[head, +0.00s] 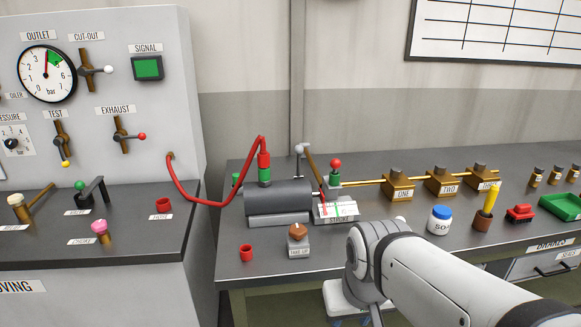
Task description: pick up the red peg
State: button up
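No thing in the head view is plainly a red peg. A small red cylinder with a dark top (246,253) stands upright on the bench's front left, left of the TAKE UP knob (298,238). Another short red piece (163,205) stands at the HOSE label on the left console. A red ball-topped piece (335,165) with a green lower part stands behind the STROKE plate (337,212). I cannot tell which of these is the peg. My arm enters from the lower right and bends downward in front of the bench; my gripper is out of view.
A red hose (205,203) arches from the console to a grey cylinder (278,200). Brass blocks (397,187), a SOAP jar (439,220), a brown cup (482,223) with a yellow stick, a red object (520,213) and a green tray (562,206) stand to the right.

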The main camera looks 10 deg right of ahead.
aim_at(335, 163)
jog(key=i, duration=1)
jog(key=u, duration=0.05)
